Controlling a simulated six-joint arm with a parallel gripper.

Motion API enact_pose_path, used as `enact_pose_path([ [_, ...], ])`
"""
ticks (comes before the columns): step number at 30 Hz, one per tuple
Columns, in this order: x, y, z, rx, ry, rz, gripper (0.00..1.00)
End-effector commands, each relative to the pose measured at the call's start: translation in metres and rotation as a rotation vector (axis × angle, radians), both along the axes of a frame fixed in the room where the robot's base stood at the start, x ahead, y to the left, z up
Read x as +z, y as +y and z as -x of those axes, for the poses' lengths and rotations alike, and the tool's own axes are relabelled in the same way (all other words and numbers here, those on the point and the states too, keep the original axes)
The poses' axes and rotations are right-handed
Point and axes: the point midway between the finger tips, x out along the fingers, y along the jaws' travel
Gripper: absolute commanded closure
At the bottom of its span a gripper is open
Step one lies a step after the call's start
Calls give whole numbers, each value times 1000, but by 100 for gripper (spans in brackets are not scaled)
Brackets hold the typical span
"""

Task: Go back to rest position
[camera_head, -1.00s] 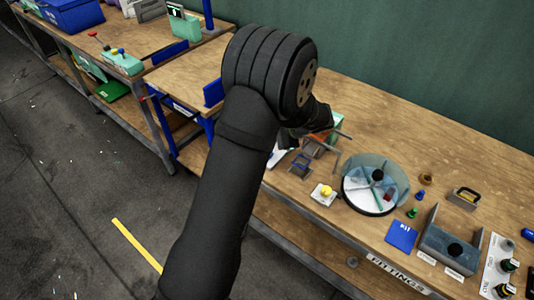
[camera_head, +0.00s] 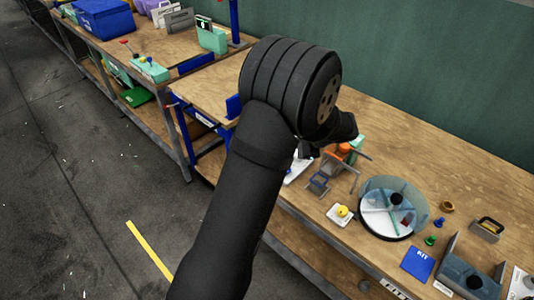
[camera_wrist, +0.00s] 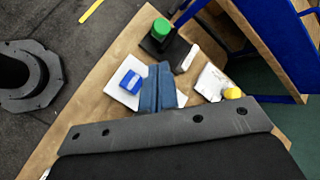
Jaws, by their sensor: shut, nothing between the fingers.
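My gripper (camera_wrist: 158,88) shows in the wrist view as two blue-grey fingers pressed together with nothing between them. It is above the wooden bench, with a white plate bearing a blue block (camera_wrist: 130,83) to its left and a white plate with a yellow knob (camera_wrist: 232,93) to its right. In the head view my black arm reaches up over the bench front, and its wrist hides most of the gripper.
A round clear-lidded dish (camera_head: 394,208), a blue kit card (camera_head: 418,263), a grey press-like block (camera_head: 470,280) and small grey frames (camera_head: 318,182) stand on the bench. A green-capped item (camera_wrist: 161,27) shows in the wrist view. Open floor (camera_head: 90,220) lies left.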

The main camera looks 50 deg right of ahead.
Motion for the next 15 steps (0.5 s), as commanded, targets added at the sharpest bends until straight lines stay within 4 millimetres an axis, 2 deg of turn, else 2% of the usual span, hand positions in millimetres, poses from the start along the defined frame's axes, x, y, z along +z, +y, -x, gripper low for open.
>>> enact_pose_path([
  [5, -9, 0, 0, 0, 0, -3, 100],
  [10, -30, 1, 0, -1, 1, -3, 100],
  [11, -29, 0, 0, -1, 0, -1, 100],
  [15, 1, -1, 0, 0, -2, 4, 100],
])
